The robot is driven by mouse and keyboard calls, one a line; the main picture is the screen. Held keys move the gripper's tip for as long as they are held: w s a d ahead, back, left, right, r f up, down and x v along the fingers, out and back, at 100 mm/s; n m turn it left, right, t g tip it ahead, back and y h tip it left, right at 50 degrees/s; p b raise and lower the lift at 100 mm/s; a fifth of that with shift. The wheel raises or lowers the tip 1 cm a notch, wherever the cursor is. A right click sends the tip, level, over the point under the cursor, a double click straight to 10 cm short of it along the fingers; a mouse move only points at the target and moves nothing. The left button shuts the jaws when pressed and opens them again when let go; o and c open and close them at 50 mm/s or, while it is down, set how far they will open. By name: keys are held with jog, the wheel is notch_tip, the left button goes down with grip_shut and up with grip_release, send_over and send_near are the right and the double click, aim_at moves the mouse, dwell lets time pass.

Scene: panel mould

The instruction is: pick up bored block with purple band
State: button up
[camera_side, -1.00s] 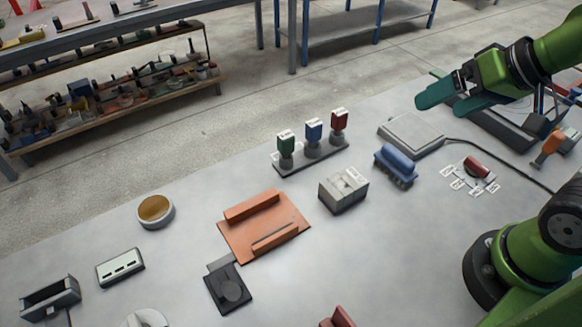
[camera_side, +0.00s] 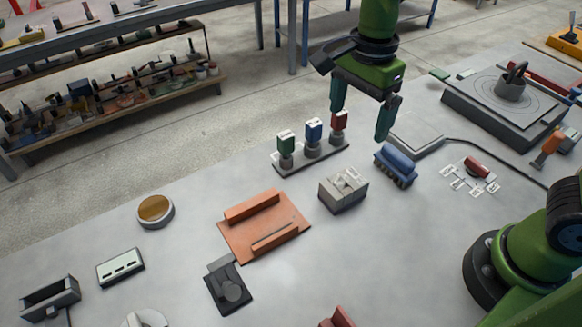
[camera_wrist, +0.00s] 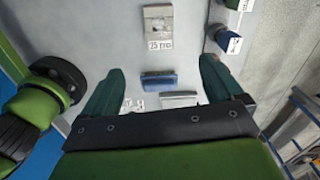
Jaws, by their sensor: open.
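I see no purple band on any block in either view. A grey block set (camera_side: 343,190) with a pale label sits on the table right of the orange plate. In the wrist view, what looks like the same grey block (camera_wrist: 158,20) is near the top, with a label beside it; a bore is not clear. My gripper (camera_side: 362,112) is open and empty, fingers pointing down, above the table behind the blue brush. In the wrist view my gripper (camera_wrist: 162,68) has its fingers apart, with the blue brush (camera_wrist: 159,81) showing between them.
The rack with green, blue and red handles (camera_side: 313,153) stands close to my gripper's left. The blue brush (camera_side: 396,165) and a grey pad (camera_side: 420,136) lie to its right. The orange plate (camera_side: 264,226) is further left. Bare table lies in front of the grey block.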

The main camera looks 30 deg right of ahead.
jog(key=m, duration=0.1)
send_over(346, 178)
jog(key=s, duration=0.1)
jog(key=f, duration=1.1)
jog(key=shift+a+f, duration=0.2)
jog(key=shift+w+a+f, duration=0.1)
jog(key=shift+f, duration=1.25)
jog(key=shift+w+a+f, duration=0.1)
jog(key=shift+f, duration=1.25)
jog(key=shift+c, duration=0.4)
jog(key=c, duration=1.2)
